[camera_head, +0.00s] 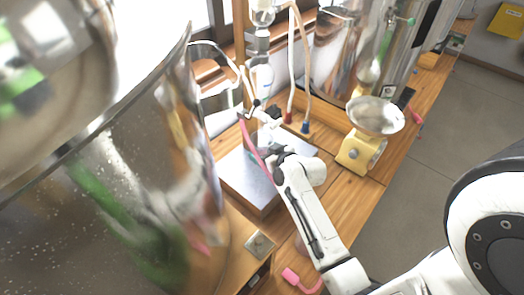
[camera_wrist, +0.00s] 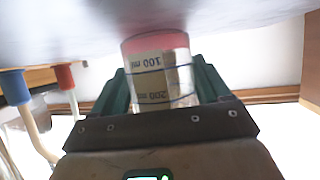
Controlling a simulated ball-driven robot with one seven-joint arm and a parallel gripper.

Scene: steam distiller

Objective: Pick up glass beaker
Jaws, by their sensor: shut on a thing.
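The glass beaker (camera_wrist: 160,78) is clear, with a cream label reading 100 ml and 200 ml upside down in the wrist view, and a pinkish band at its upper picture end. My gripper (camera_wrist: 163,90) has its green fingers on both sides of the beaker, shut on it. The banded end is close to a grey surface at the top of that view; I cannot tell if they touch. In the head view my gripper (camera_head: 268,143) is over the metal plate on the bench, and my wrist largely hides the beaker.
A metal plate (camera_head: 243,182) lies on the wooden bench (camera_head: 340,190). A yellow scale with a metal bowl (camera_head: 376,115) stands to the right. A large shiny vessel (camera_head: 120,190) fills the left. Tubes with red and blue ends (camera_head: 305,127) and a pink tube (camera_head: 250,142) are close to my gripper.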

